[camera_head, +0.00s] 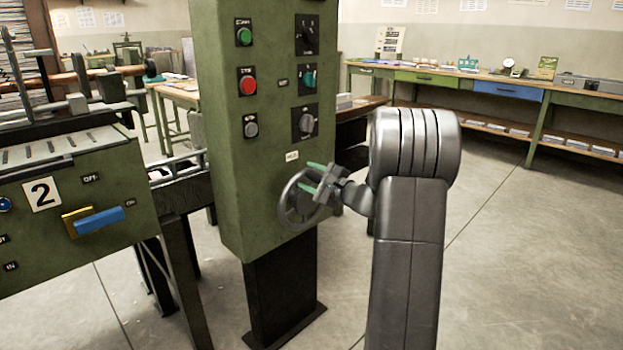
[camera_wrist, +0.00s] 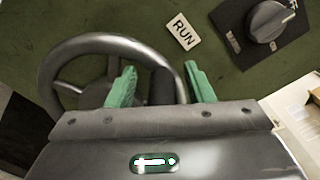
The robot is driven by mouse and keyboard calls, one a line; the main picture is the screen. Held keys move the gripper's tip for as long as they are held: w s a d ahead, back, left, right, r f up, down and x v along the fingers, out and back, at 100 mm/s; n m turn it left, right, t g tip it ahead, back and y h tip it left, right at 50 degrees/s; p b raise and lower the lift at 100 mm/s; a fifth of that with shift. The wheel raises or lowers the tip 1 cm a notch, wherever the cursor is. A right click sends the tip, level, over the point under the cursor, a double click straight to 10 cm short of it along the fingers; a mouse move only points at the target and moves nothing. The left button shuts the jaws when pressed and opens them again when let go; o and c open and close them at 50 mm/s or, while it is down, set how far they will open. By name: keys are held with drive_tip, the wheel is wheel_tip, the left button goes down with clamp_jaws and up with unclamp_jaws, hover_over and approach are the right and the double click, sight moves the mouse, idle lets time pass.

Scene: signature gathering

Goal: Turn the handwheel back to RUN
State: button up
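The grey handwheel (camera_head: 283,207) is mounted low on the front of the green control column (camera_head: 240,180). In the wrist view the spoked handwheel (camera_wrist: 62,63) fills the left side. My gripper (camera_head: 322,180) is at the wheel's right side. In the wrist view my gripper (camera_wrist: 158,76) has its green fingers spread, one over the wheel's inside and one outside its right rim. A dark part of the wheel shows between them, with gaps visible; contact cannot be told. The RUN label (camera_wrist: 183,32) is on the panel above the wheel and shows small in the head view (camera_head: 291,156).
Above the wheel are a green button (camera_head: 244,36), a red button (camera_head: 248,85) and several rotary switches (camera_head: 306,123). A machine marked 2 (camera_head: 75,195) with a blue handle (camera_head: 100,220) stands at left. Workbenches (camera_head: 500,87) line the back. Floor at right is clear.

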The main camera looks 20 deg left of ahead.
drive_tip(key=p+v, duration=0.2)
drive_tip(key=v, duration=1.1)
drive_tip(key=shift+s+d+p, duration=0.2)
drive_tip(key=shift+d+p, duration=0.1)
drive_tip(key=shift+d, duration=0.05)
drive_tip(key=shift+a, duration=0.1)
drive_tip(key=b+x, duration=0.2)
drive_tip(key=x, duration=1)
drive_tip(key=shift+w+a+r+b, duration=0.1)
drive_tip(key=shift+w+a+b, duration=0.15)
drive_tip(key=shift+a+b, duration=0.05)
